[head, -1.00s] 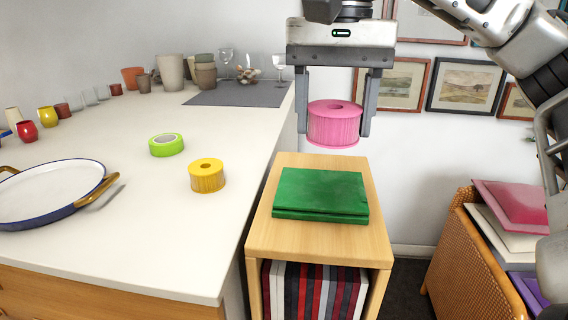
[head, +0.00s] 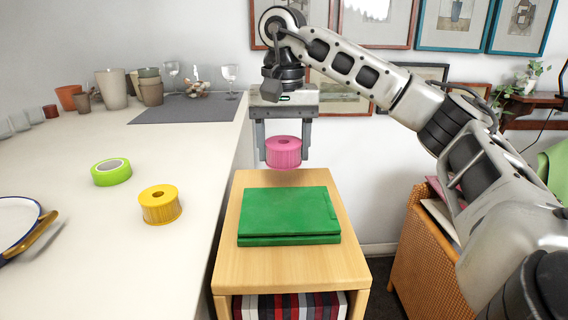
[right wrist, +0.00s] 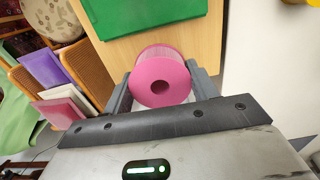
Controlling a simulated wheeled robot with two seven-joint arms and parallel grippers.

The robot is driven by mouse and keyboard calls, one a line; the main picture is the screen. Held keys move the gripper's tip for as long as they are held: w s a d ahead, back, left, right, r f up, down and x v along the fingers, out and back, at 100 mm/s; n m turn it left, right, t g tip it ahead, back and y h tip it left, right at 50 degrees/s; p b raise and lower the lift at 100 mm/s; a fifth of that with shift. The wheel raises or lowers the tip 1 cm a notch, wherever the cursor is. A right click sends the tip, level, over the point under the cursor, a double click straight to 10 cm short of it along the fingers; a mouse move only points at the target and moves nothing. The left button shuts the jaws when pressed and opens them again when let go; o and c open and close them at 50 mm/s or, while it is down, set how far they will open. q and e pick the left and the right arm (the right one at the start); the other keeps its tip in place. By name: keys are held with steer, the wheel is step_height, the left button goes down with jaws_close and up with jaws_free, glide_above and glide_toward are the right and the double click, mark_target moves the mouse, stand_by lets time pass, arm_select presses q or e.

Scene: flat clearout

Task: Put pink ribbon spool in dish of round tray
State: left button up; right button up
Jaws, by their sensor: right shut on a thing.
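The pink ribbon spool (head: 283,153) is held between the fingers of my right gripper (head: 282,150), above the back part of a small wooden cabinet. In the right wrist view the spool (right wrist: 160,82) sits between the two fingers, its round end with the dark hole facing the camera. The round tray (head: 20,228), white with a blue rim and a brass handle, is cut off at the left edge of the head view. Only its right part shows, and its dish cannot be made out. My left gripper is not in view.
A yellow ribbon spool (head: 160,205) and a green tape roll (head: 111,172) stand on the white counter (head: 120,262). A green folder (head: 289,215) lies on the wooden cabinet (head: 232,260). Cups, glasses and a grey mat (head: 188,109) are at the back.

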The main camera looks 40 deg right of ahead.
mark_target(284, 180)
steer(key=shift+w+d+f, duration=0.25)
steer(key=shift+f, duration=0.15)
steer(key=shift+d+f, duration=0.1)
steer(key=shift+f, duration=1.55)
steer(key=shift+f, duration=0.15)
steer(key=o, duration=1)
